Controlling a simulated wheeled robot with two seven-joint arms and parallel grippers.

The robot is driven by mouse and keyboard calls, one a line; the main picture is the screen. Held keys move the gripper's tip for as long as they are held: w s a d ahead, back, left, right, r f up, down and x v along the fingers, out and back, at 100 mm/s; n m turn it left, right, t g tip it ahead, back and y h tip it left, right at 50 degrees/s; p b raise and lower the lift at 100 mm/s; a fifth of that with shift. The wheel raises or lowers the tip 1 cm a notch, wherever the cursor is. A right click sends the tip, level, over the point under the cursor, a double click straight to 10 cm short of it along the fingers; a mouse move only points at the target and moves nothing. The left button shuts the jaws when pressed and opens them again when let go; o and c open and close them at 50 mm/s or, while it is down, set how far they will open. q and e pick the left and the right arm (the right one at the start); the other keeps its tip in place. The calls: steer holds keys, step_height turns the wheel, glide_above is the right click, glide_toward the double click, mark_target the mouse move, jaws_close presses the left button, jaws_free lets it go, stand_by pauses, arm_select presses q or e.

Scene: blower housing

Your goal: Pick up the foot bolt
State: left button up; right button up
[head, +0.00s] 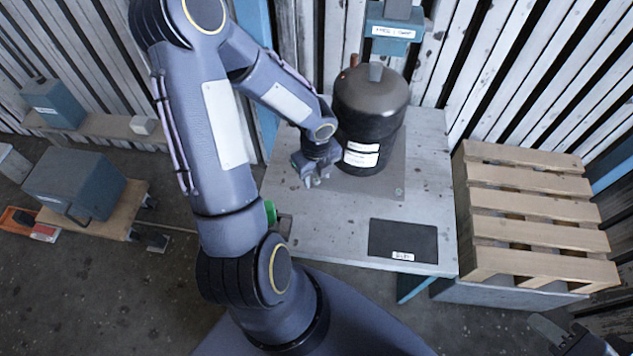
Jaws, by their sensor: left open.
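A black, domed cylindrical unit (369,115) with a white label stands upright on a grey mat (385,192) on the work table (290,235). I cannot make out the foot bolt; it is too small or hidden near the base of the unit by my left gripper. My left gripper (314,182) is open, pointing down just left of the unit's base, low over the table. Whether it touches anything is unclear. My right gripper (584,347) shows only partly at the bottom right corner, far from the unit; its jaws cannot be made out.
A dark labelled pad or tray (403,238) lies at the table's front right. A wooden pallet structure (535,215) stands right of the table. A blue-grey labelled fixture (394,28) is behind the unit. A green item (270,212) shows partly behind my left arm.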

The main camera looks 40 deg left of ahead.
mark_target(316, 179)
arm_select(q)
steer(key=c, duration=0.8)
steer(key=shift+r, duration=0.15)
steer(key=shift+r, duration=0.3)
step_height(316, 179, up, 2)
steer(key=shift+r+p, duration=0.25)
steer(key=shift+p, duration=0.6)
steer(key=shift+s+a+r+p, duration=0.65)
steer(key=shift+s+r+p, duration=0.75)
steer(key=shift+s, duration=0.85)
steer(key=shift+s+a+r+p, duration=0.6)
steer(key=shift+s+r+p, duration=0.35)
steer(key=shift+s+r, duration=1.1)
steer(key=shift+s+a+r+p, duration=0.65)
steer(key=shift+s+r+p, duration=0.65)
steer(key=shift+s, duration=1.2)
steer(key=shift+r, duration=0.2)
